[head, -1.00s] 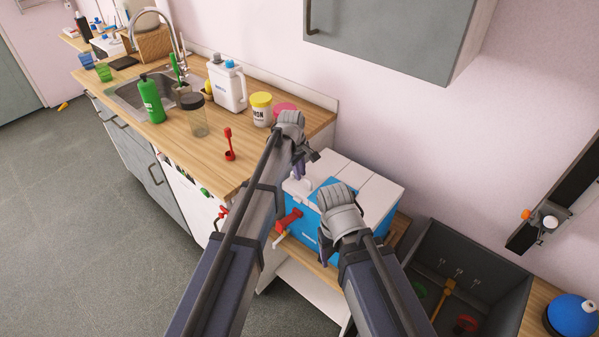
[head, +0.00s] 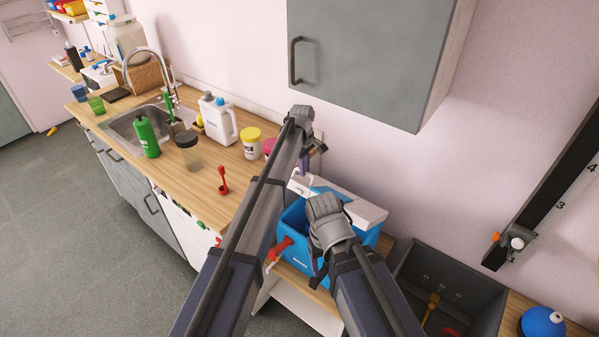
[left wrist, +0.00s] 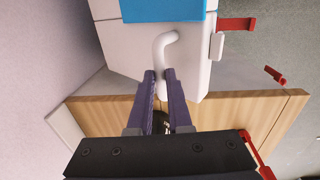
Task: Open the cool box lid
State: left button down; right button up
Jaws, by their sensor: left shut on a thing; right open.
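The blue cool box (head: 291,222) stands on a low wooden shelf beside the counter. Its white lid (head: 366,212) is tilted up at the back, and part of the blue inside shows. My left gripper (head: 304,168) is shut on the white hooked lid handle (head: 300,185). In the left wrist view, the fingers (left wrist: 160,82) close around the lower end of this handle (left wrist: 160,46). My right gripper (head: 318,278) is in front of the box and hides part of it. It is open, and its fingertips are hard to see.
A red tap-like part (head: 281,248) sticks out of the box front. A grey wall cabinet (head: 375,55) hangs above. A grey bin (head: 448,275) stands to the right. The counter (head: 190,183) at left holds a jug (head: 217,122), a yellow-lidded jar (head: 250,143) and bottles.

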pick_arm(q)
jog(key=shift+w+d+r, duration=0.1)
jog(key=shift+w+d, duration=0.3)
